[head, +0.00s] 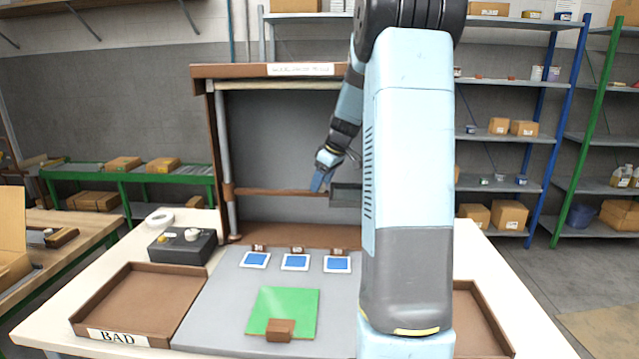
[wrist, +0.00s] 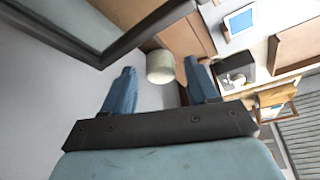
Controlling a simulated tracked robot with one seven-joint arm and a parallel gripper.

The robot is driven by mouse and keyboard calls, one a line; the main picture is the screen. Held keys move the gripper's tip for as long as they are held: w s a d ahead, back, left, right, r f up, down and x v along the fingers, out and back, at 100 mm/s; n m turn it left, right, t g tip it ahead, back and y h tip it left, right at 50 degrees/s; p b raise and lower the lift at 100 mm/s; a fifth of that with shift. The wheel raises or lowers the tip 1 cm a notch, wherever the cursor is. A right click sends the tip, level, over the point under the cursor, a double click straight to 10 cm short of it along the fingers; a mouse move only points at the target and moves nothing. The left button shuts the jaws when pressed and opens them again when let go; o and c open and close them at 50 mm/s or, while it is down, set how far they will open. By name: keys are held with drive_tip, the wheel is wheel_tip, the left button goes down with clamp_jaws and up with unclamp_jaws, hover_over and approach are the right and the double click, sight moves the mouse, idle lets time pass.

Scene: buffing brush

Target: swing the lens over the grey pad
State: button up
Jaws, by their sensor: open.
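The lens is a dark rectangular frame (head: 346,195) with a grey pane, at the end of a brown bar (head: 275,192) from the upright post (head: 228,160) on the left. My arm hides its right part. The frame (wrist: 150,30) crosses the upper left of the wrist view. My gripper (head: 320,181) is open near the bar's right end. In the wrist view a pale cylinder (wrist: 160,67) shows between the fingers of my gripper (wrist: 164,78), with gaps visible on both sides. Whether it lies within their reach I cannot tell. The grey pad (head: 205,315) lies flat on the table.
On the pad are several blue squares in white frames (head: 295,262) and a green sheet (head: 290,303) with a brown block (head: 280,330). A tray marked BAD (head: 150,268) and a black box with knobs (head: 183,248) stand left. Another brown tray (head: 482,310) is partly hidden at right.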

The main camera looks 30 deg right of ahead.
drive_tip(key=shift+f, duration=0.2)
clamp_jaws()
idle(0.5)
drive_tip(key=shift+a, duration=0.1)
drive_tip(key=shift+s, duration=0.1)
